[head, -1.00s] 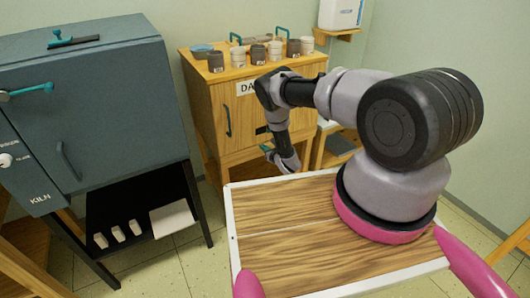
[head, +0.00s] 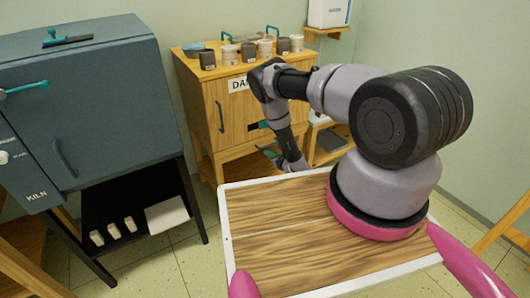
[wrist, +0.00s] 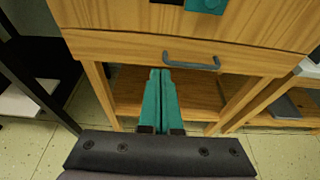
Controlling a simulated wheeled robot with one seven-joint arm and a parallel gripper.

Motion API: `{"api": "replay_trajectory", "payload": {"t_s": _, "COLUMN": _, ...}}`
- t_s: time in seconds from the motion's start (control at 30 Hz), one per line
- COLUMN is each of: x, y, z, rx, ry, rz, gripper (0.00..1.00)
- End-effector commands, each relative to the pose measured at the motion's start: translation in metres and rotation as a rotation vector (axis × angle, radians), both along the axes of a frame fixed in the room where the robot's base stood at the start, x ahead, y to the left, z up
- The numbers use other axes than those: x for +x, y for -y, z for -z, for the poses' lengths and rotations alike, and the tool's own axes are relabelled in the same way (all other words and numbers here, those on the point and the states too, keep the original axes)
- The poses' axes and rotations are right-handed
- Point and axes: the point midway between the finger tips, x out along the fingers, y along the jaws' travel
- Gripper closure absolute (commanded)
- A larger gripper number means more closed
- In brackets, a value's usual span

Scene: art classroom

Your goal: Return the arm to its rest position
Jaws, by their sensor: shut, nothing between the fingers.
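My gripper (wrist: 160,85) shows in the wrist view with its two teal fingers together and nothing between them. It points toward the lower front of the wooden cabinet (wrist: 220,50), below a grey drawer handle (wrist: 190,62). In the head view my arm bends out over the wooden tray top (head: 270,215) and hangs down past its far edge. The gripper (head: 268,151) is partly hidden there by the wrist, in front of the wooden cabinet (head: 208,100).
A dark kiln (head: 85,110) stands at the left on a black stand with a lower shelf (head: 140,185) holding small white blocks. Several cups (head: 228,54) stand on the cabinet. A small wooden stand (head: 325,150) is right of the cabinet. A white box (head: 330,12) sits on a wall shelf.

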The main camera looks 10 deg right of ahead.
Motion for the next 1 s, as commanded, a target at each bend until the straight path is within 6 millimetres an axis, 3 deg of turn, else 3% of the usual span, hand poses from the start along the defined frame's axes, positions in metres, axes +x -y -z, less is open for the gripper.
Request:
{"api": "replay_trajectory", "payload": {"t_s": 0.2, "x": -0.007, "y": 0.003, "z": -0.004, "rx": 0.004, "ry": -0.001, "rz": 0.003, "gripper": 1.0}}
{"api": "replay_trajectory", "payload": {"t_s": 0.27, "x": -0.002, "y": 0.003, "z": -0.01, "rx": 0.02, "ry": -0.004, "rz": 0.018, "gripper": 1.0}}
{"api": "replay_trajectory", "payload": {"t_s": 0.37, "x": 0.022, "y": 0.007, "z": -0.036, "rx": 0.092, "ry": -0.02, "rz": 0.084, "gripper": 1.0}}
{"api": "replay_trajectory", "payload": {"t_s": 0.53, "x": 0.078, "y": 0.02, "z": -0.118, "rx": 0.352, "ry": -0.084, "rz": 0.293, "gripper": 1.0}}
{"api": "replay_trajectory", "payload": {"t_s": 0.7, "x": 0.114, "y": 0.036, "z": -0.209, "rx": 0.664, "ry": -0.155, "rz": 0.512, "gripper": 1.0}}
{"api": "replay_trajectory", "payload": {"t_s": 0.83, "x": 0.126, "y": 0.046, "z": -0.278, "rx": 0.907, "ry": -0.204, "rz": 0.662, "gripper": 1.0}}
{"api": "replay_trajectory", "payload": {"t_s": 1.0, "x": 0.122, "y": 0.055, "z": -0.366, "rx": 1.226, "ry": -0.268, "rz": 0.843, "gripper": 1.0}}
